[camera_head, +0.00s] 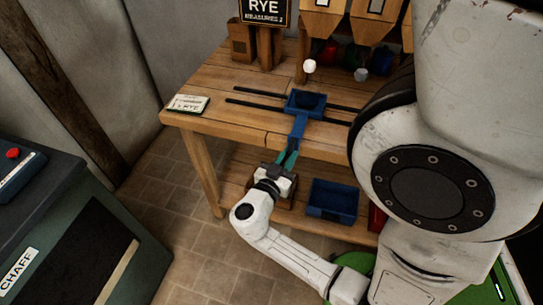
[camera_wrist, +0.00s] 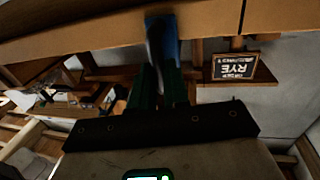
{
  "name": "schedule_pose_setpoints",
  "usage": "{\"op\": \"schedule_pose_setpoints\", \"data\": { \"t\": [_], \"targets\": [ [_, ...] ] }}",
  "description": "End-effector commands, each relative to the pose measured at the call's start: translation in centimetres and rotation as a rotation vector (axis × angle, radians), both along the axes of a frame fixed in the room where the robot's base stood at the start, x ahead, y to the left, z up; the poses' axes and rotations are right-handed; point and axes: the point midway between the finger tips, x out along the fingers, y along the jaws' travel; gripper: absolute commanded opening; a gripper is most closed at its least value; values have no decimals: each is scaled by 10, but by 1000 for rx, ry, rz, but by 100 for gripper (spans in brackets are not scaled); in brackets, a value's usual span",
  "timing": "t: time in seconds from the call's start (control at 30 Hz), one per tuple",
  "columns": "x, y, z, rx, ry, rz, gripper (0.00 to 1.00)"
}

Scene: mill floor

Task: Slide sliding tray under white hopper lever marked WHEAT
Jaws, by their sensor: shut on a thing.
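The blue sliding tray (camera_head: 305,100) sits on dark rails (camera_head: 258,105) on the wooden bench, with its handle (camera_head: 298,127) reaching out over the front edge. My gripper (camera_head: 289,156) has its green fingers shut on this handle. The blue handle (camera_wrist: 172,45) also shows between the fingers (camera_wrist: 165,75) in the wrist view. A white lever knob (camera_head: 310,66) is behind the tray, slightly to its right. A grey knob (camera_head: 361,74) is further right. No WHEAT marking is readable; part of the hopper row is hidden by my arm.
A sign reading RYE (camera_head: 265,11) stands at the back, also seen upside down in the wrist view (camera_wrist: 233,66). A small card (camera_head: 188,104) lies at the bench's left. A blue bin (camera_head: 332,200) is on the lower shelf. A green CHAFF machine (camera_head: 70,215) stands left, with floor between.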

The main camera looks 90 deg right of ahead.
Motion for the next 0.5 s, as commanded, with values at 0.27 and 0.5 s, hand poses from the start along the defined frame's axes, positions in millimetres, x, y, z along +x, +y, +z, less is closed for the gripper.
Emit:
{"op": "schedule_pose_setpoints", "data": {
  "t": [0.27, 0.5],
  "targets": [
    [-12, 3, 0, 1, 0, 2, 0],
    [-12, 3, 0, 2, -1, 2, 0]
  ]
}}
